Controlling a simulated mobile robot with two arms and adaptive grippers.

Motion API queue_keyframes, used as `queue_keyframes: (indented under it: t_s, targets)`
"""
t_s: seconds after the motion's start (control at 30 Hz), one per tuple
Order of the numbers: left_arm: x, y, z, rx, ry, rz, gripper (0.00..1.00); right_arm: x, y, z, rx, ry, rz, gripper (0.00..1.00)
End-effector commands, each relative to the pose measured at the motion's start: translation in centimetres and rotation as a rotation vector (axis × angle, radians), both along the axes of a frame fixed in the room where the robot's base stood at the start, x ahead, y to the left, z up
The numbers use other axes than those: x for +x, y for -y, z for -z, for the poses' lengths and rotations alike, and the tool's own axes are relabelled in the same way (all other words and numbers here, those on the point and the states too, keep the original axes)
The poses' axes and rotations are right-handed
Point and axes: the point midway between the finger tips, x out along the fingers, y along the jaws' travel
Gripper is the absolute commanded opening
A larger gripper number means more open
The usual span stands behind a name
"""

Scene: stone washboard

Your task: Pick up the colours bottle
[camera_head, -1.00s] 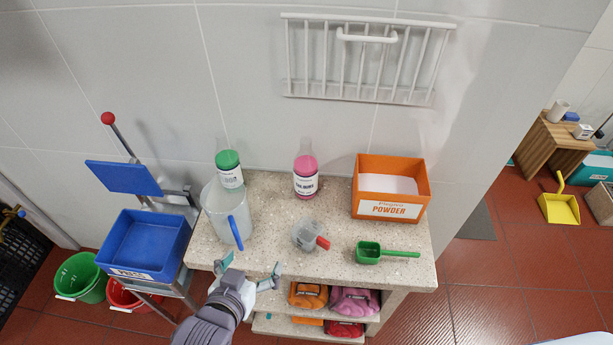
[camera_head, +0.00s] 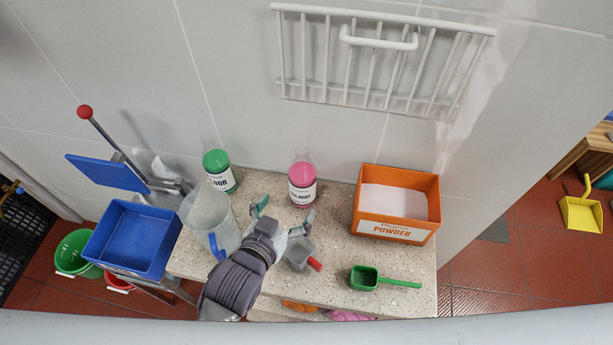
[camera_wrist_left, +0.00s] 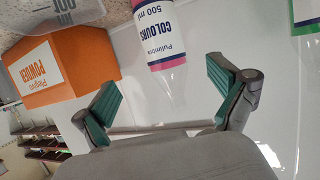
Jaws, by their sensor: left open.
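The colours bottle (camera_head: 302,186), pink with a white label and a clear top, stands upright on the speckled stone counter (camera_head: 333,270) near the wall. In the left wrist view the colours bottle (camera_wrist_left: 155,40) shows its label, and its clear neck lies in line with the gap between the fingers. My left gripper (camera_head: 282,213) is open and empty, in front of the bottle and a little to its left in the head view. It also shows in the left wrist view (camera_wrist_left: 165,90), its green-padded fingers spread and apart from the bottle. My right gripper is not in view.
A green bottle (camera_head: 217,171) and a clear jug with a blue handle (camera_head: 205,210) stand left. The orange powder box (camera_head: 398,205) and green scoop (camera_head: 366,278) are right. A white rack (camera_head: 385,44) hangs above.

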Motion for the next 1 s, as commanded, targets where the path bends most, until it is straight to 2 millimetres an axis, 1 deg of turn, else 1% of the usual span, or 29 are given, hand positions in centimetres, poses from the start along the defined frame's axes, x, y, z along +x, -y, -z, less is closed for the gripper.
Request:
queue_keyframes:
  t_s: [0.03,0.1,0.2,0.3,0.47,0.63,0.8,1.0]
  targets:
    - [1.1,0.4,0.2,0.0,0.001,0.0,0.97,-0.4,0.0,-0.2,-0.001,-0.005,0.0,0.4]
    - [2.3,0.9,0.7,-0.001,0.002,0.0,0.97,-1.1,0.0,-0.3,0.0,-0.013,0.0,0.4]
    - [3.9,1.6,1.4,-0.001,0.002,0.0,0.97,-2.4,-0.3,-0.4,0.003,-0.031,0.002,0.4]
    - [4.9,2.0,1.8,-0.001,0.001,0.0,0.97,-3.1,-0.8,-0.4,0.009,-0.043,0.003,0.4]
    - [5.7,2.3,2.2,-0.002,0.0,0.001,0.97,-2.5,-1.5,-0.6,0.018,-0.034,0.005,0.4]
    - [7.5,2.6,3.0,0.001,0.0,0.0,0.97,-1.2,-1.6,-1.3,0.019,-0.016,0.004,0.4]
    - [9.4,3.2,4.0,-0.001,0.001,0.0,0.97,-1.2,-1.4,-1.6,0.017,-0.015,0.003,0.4]
    - [10.0,3.5,4.4,-0.001,0.0,0.0,0.97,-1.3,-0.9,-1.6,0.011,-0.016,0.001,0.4]
